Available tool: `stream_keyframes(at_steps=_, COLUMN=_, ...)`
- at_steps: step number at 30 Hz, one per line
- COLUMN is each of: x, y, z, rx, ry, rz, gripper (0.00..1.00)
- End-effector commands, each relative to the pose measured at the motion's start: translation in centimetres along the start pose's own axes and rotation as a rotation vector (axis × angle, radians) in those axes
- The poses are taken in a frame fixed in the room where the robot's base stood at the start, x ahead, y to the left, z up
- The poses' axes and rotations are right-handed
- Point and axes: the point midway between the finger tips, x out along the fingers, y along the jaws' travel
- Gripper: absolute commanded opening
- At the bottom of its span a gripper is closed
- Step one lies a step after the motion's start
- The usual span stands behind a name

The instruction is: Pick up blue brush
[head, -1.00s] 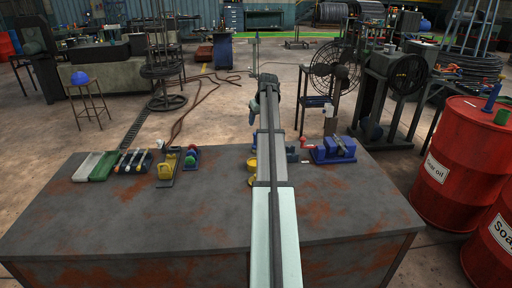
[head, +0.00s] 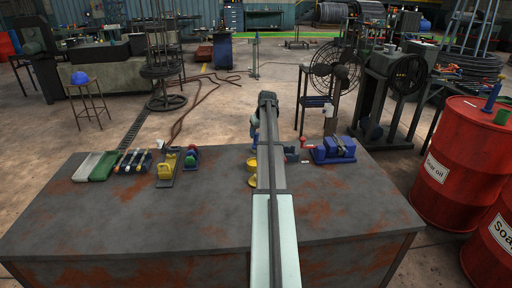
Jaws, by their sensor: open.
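Several slender tools lie side by side at the left back of the table (head: 180,225). The rightmost one shows blue along it and looks like the blue brush (head: 145,160); it is small in the head view and its details are unclear. My arm reaches away over the middle of the table. A little of my gripper (head: 254,125) shows at the arm's left side, past the table's back edge and well to the right of the brush. My arm hides its fingers, and nothing held is seen.
Green and pale blocks (head: 100,166) lie left of the tools. A yellow device (head: 167,166) and a small red, green and blue one stand right of them. Yellow parts (head: 252,163) are beside my arm, and a blue vise (head: 333,149) is right of it. The table's front is clear.

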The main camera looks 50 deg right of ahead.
Motion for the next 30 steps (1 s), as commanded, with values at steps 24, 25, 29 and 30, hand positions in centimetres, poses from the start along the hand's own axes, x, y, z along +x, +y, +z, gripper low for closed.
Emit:
stream_keyframes(at_steps=24, x=4.8, y=-0.5, z=-0.3, rx=0.0, ry=0.0, rz=0.0, gripper=0.43)
stream_keyframes(at_steps=25, x=4.7, y=-0.5, z=-0.3, rx=0.0, ry=0.0, rz=0.0, gripper=0.4)
stream_keyframes(at_steps=29, x=4.7, y=-0.5, z=-0.3, rx=0.0, ry=0.0, rz=0.0, gripper=0.27)
stream_keyframes(at_steps=30, x=4.7, y=-0.5, z=-0.3, rx=0.0, ry=0.0, rz=0.0, gripper=0.24)
